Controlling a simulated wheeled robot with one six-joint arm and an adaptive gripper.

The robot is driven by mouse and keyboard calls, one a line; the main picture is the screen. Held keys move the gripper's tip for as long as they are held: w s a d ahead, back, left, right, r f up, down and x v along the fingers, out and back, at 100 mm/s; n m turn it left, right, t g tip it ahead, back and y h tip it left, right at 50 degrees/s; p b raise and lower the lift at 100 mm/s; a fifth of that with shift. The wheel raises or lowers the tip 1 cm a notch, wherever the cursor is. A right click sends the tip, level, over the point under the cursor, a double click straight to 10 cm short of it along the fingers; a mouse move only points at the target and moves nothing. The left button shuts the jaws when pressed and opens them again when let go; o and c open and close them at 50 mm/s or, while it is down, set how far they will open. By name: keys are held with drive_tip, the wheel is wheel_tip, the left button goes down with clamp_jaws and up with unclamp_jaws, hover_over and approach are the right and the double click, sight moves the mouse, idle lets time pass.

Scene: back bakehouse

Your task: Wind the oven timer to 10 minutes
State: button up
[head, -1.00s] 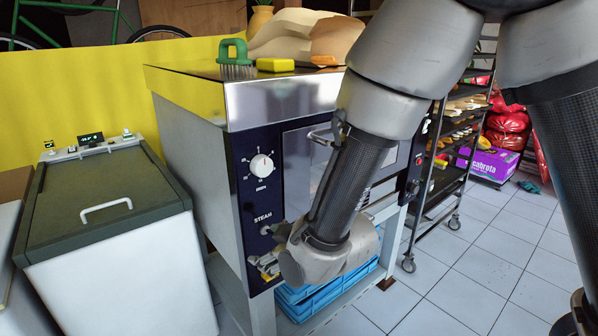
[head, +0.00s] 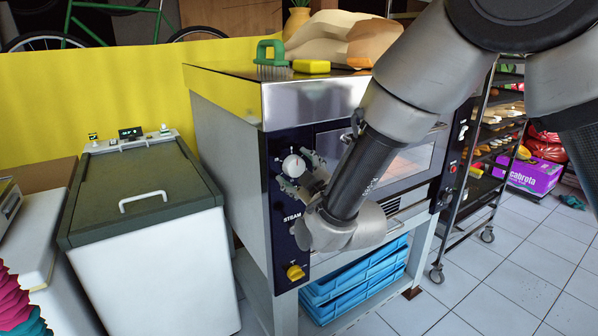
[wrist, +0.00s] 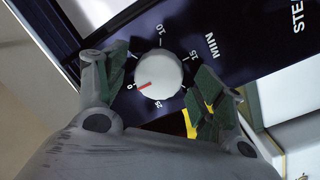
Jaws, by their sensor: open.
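The oven timer is a round white dial (head: 293,166) on the dark front panel of the oven (head: 262,180). In the wrist view the dial (wrist: 158,74) fills the middle, with its red mark pointing at the 0. The printed 10 and 15 show around it, with MIN beside them. My gripper (head: 297,172) is at the dial, its jaws apart. In the wrist view my gripper (wrist: 161,72) has one green-padded finger on each side of the dial, with gaps to it. Whether the fingertips reach its depth I cannot tell.
A yellow knob (head: 295,272) sits lower on the same panel, below the STEAM label. A green-handled brush (head: 270,55) and yellow sponge (head: 311,67) lie on top. Blue crates (head: 355,275) are underneath. A lidded chest (head: 140,190) stands left; a wheeled rack (head: 490,150) stands right.

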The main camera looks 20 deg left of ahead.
drive_tip(key=shift+c, duration=0.2)
drive_tip(key=c, duration=1)
